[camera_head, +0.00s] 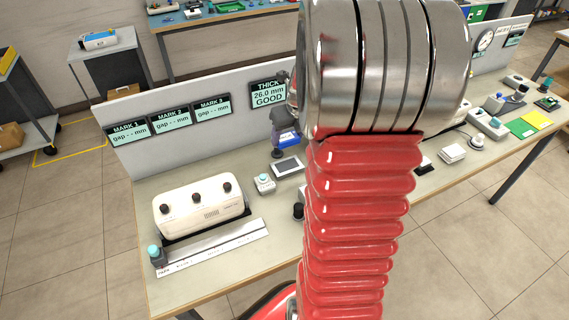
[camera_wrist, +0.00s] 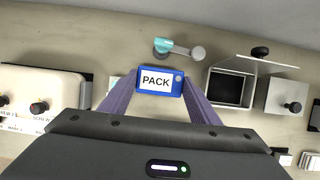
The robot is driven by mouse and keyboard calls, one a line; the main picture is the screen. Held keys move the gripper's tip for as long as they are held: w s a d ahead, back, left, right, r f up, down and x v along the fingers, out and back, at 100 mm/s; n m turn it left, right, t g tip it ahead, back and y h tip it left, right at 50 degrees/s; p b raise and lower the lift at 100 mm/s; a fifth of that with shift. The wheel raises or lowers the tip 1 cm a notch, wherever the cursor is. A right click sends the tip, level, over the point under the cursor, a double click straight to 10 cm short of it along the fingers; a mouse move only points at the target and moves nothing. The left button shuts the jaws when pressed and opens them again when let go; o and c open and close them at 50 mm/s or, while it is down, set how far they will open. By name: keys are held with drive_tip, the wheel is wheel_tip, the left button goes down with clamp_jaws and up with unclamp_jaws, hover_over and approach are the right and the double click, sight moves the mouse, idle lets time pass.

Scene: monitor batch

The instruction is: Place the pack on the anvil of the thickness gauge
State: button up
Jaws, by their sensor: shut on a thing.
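The blue pack (camera_wrist: 155,81), with a white label reading PACK, sits between the two purple fingers of my gripper (camera_wrist: 160,92) in the wrist view, held at both sides. In the head view, a small blue patch of the pack (camera_head: 288,138) shows by the grey thickness gauge (camera_head: 281,117). My arm hides much of that area. The thickness display (camera_head: 268,94) reads 26.0 mm GOOD. The anvil is not clearly seen, and I cannot tell whether the pack touches it. A teal and grey part (camera_wrist: 180,47) lies just beyond the pack in the wrist view.
A dark square tray (camera_wrist: 231,89) with a tilted panel stands right of the pack. A cream box with knobs (camera_head: 201,207) and a long ruler-like strip (camera_head: 213,247) are on the left of the bench.

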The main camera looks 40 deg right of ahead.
hover_over(286, 164)
drive_tip(key=s, duration=0.1)
drive_tip(key=shift+s+a+f, duration=0.1)
drive_tip(key=shift+f, duration=1.5)
drive_tip(key=shift+s+a+f, duration=0.1)
drive_tip(key=shift+f, duration=1.45)
drive_tip(key=shift+f, duration=1.9)
drive_tip(key=o, duration=1.1)
